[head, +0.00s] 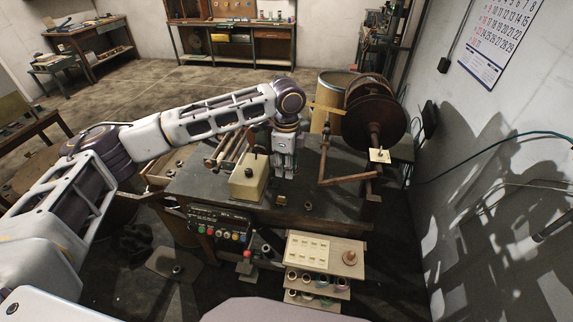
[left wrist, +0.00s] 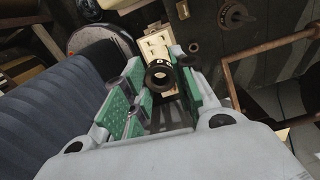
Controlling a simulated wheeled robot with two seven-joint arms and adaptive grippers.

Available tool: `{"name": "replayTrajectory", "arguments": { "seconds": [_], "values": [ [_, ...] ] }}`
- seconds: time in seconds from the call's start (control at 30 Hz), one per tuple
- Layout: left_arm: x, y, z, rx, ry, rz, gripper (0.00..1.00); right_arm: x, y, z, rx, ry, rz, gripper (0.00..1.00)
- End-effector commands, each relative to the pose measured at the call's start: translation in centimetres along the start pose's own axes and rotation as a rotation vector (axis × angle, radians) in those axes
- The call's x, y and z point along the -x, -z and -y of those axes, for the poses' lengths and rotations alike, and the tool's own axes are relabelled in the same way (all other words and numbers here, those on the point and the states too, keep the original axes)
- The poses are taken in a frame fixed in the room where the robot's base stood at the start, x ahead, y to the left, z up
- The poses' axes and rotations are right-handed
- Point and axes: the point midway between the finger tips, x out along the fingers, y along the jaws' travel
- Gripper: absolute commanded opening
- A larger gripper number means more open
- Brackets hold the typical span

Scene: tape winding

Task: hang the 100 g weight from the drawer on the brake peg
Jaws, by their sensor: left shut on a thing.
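My left gripper (head: 284,174) points down over the dark bench top (head: 225,199), right of a cream block (head: 245,188) with a black knob. In the left wrist view its green-padded fingers (left wrist: 158,92) are shut on a dark ring-shaped weight (left wrist: 151,84); its marking is not readable. In the head view the held weight is hidden or too small to tell. An open wooden drawer (head: 158,181) shows at the bench's left side. I cannot pick out the brake peg for certain. My right gripper is not in view.
A large brown reel (head: 372,108) with a crank stands at the bench's right, beside a tan drum (head: 326,88). A small dark piece (head: 308,205) lies near the front edge. A control panel (head: 220,226) and a rack of spools (head: 320,262) are in front.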

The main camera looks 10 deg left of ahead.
Motion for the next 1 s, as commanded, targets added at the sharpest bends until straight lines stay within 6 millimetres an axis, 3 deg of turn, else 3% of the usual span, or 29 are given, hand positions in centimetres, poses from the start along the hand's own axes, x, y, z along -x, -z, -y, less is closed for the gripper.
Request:
{"name": "replayTrajectory", "arguments": {
  "seconds": [0.6,1.0],
  "values": [
    [0.01,-0.08,-0.39,-0.488,0.001,0.002,0.02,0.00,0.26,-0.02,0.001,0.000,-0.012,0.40],
    [0.02,-0.10,-0.40,-0.642,0.002,0.002,0.02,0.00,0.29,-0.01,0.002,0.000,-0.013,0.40]
  ]
}}
